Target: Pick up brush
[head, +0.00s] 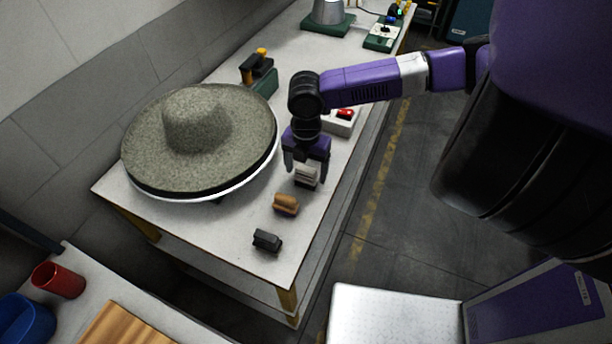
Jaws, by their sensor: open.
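Three small block-like objects lie in a row near the front end of the white table; I cannot tell for sure which is the brush. The farthest is a pale grey block (307,179) with a lighter top. The middle one is an orange-brown block (286,204), wood-like. The nearest is a dark grey block (267,240). My gripper (305,173) is open and points down at the pale grey block, with one finger to each side of it in the picture. I cannot tell whether the fingers touch it. The gripper hides part of its far side.
A wide grey felt hat (195,130) on a round support fills the table's left side, close to my gripper. A box with a red button (345,114) stands behind my gripper. A green device (260,75) is behind the hat.

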